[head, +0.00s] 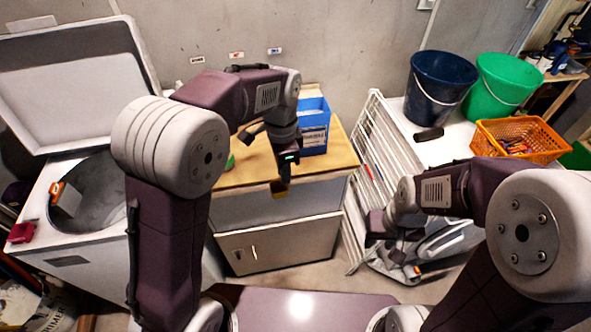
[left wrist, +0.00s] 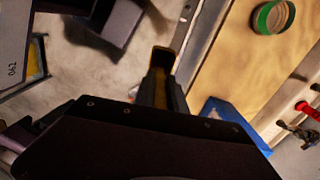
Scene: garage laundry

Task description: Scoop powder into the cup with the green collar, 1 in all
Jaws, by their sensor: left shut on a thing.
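My left gripper (head: 282,182) is shut on a scoop with a yellow end (head: 279,193), in front of the wooden counter's front edge. In the left wrist view the scoop (left wrist: 163,58) sticks out past the dark fingers; I cannot tell whether powder is in it. The cup with the green collar (left wrist: 272,17) stands on the counter, apart from the scoop. In the head view only a bit of its green (head: 230,161) shows beside my left arm. A blue box (head: 314,127) stands at the counter's back; its inside is hidden. My right gripper (head: 388,228) hangs low at the right, its fingers unclear.
The wooden counter (head: 335,160) tops a grey cabinet (head: 280,245). An open washer (head: 80,215) stands left. A white drying rack (head: 365,150) stands right, with blue (head: 440,80) and green (head: 500,85) buckets and an orange basket (head: 520,135) beyond.

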